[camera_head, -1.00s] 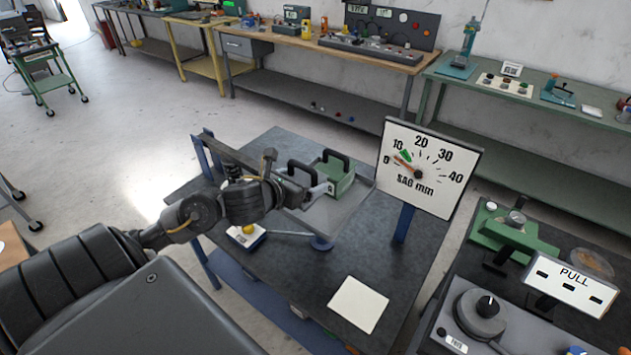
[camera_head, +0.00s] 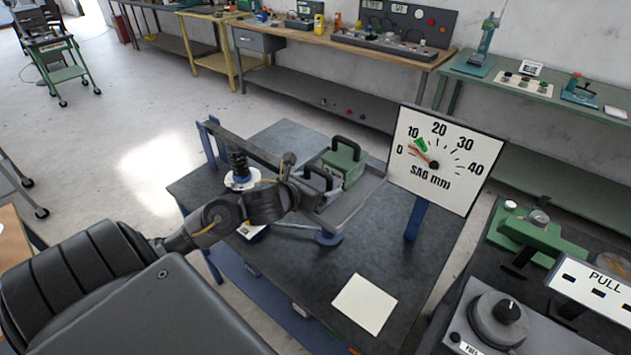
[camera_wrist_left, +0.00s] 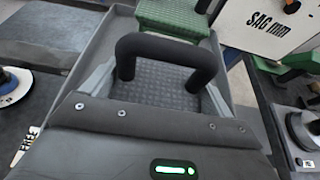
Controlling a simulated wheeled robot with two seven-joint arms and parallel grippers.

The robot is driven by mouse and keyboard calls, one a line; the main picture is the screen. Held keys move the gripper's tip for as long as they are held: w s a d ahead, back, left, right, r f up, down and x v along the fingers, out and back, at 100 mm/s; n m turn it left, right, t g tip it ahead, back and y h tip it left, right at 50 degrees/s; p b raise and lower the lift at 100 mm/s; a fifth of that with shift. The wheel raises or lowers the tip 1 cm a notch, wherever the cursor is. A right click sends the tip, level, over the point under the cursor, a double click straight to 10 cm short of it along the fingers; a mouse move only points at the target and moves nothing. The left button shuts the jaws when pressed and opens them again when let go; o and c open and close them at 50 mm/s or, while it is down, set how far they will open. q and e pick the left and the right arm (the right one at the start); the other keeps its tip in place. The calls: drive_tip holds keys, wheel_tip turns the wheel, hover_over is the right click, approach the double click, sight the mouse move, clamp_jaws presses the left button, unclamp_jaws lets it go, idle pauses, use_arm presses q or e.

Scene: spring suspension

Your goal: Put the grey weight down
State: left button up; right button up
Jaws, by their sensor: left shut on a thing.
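The grey weight (camera_head: 314,185), a dark block with a black arched handle, is at the tray of the spring rig beside the green weight (camera_head: 346,163). My left gripper (camera_wrist_left: 158,85) is shut on its handle, one finger on each side; the weight's textured grey top (camera_wrist_left: 160,97) shows under the handle in the left wrist view. The weight is low over or on the tray (camera_head: 352,210); I cannot tell whether it touches, as my wrist hides part of it. The dial (camera_head: 447,160) has an orange needle by the green mark near 10. My right gripper is out of view.
The rig stands on a dark table with its black spring (camera_head: 238,164) at the left. A blank paper (camera_head: 364,304) lies at the table's front. Green equipment (camera_head: 535,235) and a knob box (camera_head: 497,318) stand on the bench at the right.

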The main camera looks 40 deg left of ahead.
use_arm(q)
drive_tip(key=shift+w+d+r, duration=0.15)
drive_tip(key=shift+d+r, duration=0.05)
drive_tip(key=shift+r, duration=0.05)
drive_tip(key=shift+f, duration=0.2)
drive_tip(key=o, duration=1.6)
drive_tip(key=shift+f, duration=0.1)
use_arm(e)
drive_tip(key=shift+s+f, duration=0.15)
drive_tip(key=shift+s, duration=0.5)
